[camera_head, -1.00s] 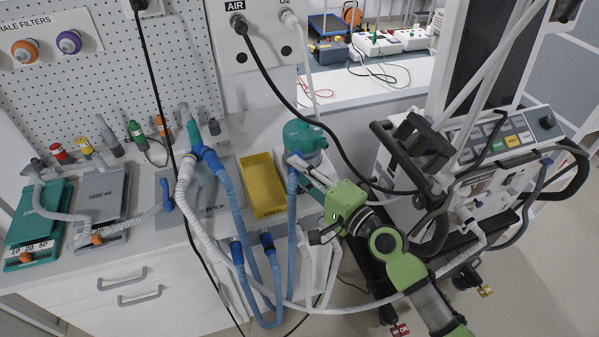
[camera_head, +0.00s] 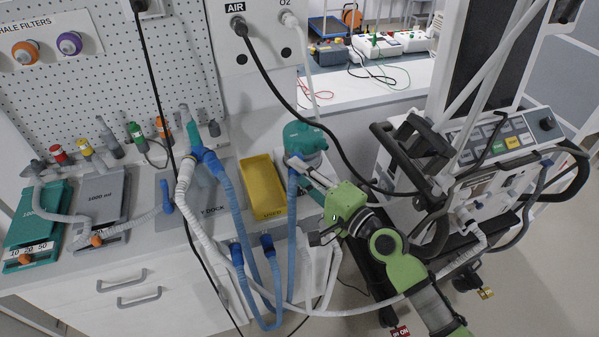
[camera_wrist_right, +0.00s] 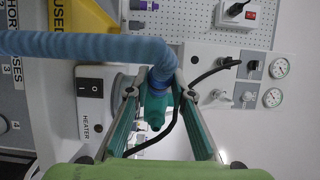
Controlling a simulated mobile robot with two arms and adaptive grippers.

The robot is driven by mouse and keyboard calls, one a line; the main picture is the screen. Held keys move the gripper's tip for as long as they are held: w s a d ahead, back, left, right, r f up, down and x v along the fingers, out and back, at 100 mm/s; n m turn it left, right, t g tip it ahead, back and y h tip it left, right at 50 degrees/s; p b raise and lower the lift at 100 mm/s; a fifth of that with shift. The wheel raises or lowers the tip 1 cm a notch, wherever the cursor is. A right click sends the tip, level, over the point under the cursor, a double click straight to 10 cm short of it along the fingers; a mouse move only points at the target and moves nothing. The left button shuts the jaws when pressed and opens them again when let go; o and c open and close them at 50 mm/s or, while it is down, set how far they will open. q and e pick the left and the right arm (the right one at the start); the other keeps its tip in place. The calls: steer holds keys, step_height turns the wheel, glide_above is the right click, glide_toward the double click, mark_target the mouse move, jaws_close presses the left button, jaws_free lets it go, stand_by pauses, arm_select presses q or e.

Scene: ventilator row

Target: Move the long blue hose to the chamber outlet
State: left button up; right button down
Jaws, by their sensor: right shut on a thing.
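The long blue hose (camera_head: 291,225) hangs in a loop in front of the cabinet, with one end raised beside the teal chamber (camera_head: 304,135). My right gripper (camera_head: 297,163) is shut on that end. In the right wrist view, the hose (camera_wrist_right: 80,47) comes in from the left and bends at a dark blue cuff between the fingers (camera_wrist_right: 156,92). A teal part (camera_wrist_right: 153,110) lies directly beyond the cuff. I cannot tell whether the cuff is seated on it or only against it. The chamber outlet is largely hidden by hose and fingers. My left gripper is out of view.
A yellow bin (camera_head: 263,187) stands just left of the chamber. A blue Y-piece (camera_head: 204,154) with blue and white hoses is over the dock plate. A black air hose (camera_head: 290,95) curves past the chamber's right. The ventilator cart (camera_head: 500,150) stands at the right.

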steer(key=shift+w+d+b, duration=0.1)
steer(key=shift+w+b, duration=0.4)
steer(key=shift+w, duration=0.7)
steer(key=shift+w+d+r, duration=0.1)
steer(key=shift+r, duration=0.15)
stand_by(0.6)
steer(key=c, duration=1.9)
jaws_free()
steer(key=shift+o, duration=1)
steer(key=shift+w+f, duration=0.15)
steer(key=shift+f, duration=0.05)
